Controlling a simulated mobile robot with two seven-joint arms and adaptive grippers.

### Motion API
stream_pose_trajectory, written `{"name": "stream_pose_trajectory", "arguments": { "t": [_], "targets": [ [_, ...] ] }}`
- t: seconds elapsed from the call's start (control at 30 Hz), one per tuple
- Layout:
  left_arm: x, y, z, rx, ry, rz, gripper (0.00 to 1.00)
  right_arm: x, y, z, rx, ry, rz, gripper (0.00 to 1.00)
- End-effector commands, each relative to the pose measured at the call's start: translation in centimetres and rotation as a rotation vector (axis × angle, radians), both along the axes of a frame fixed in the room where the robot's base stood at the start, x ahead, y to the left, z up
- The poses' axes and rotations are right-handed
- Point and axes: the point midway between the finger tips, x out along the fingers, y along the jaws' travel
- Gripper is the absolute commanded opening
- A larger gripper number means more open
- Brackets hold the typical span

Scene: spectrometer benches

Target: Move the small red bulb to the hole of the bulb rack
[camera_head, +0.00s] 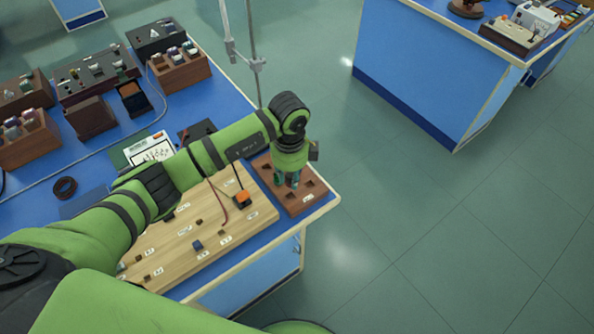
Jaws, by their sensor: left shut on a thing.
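The bulb rack (307,205) is a reddish-brown block with several dark square holes and a small white label, at the right end of the near blue bench. My left gripper (292,182) points down over the middle of the rack, close to its top. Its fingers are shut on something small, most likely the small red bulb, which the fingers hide. I cannot tell whether the held thing touches a hole. My right gripper is not in view.
A pale wooden board (255,215) with labels, small blocks and an orange-topped part (243,199) lies left of the rack. Dark boxes and brown racks (180,71) fill the back of the bench. A metal stand (254,65) rises behind. Open floor lies to the right.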

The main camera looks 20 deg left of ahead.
Motion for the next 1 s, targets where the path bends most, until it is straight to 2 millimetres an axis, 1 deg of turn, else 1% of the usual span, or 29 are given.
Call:
{"name": "stream_pose_trajectory", "arguments": {
  "t": [0.23, 0.4, 0.7, 1.0],
  "targets": [
    [0.0, 0.0, -1.2, 0.0, 0.0, -0.001, 0.06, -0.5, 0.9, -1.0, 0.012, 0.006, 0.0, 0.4],
    [0.0, 0.0, -2.2, 0.0, 0.0, -0.001, 0.06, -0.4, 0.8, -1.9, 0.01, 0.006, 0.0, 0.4],
    [0.0, -0.1, -4.0, -0.001, 0.0, -0.001, 0.06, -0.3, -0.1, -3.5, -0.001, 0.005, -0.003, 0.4],
    [0.0, -0.1, -5.7, -0.001, 0.0, -0.002, 0.06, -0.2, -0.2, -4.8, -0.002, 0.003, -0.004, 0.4]
  ]
}}
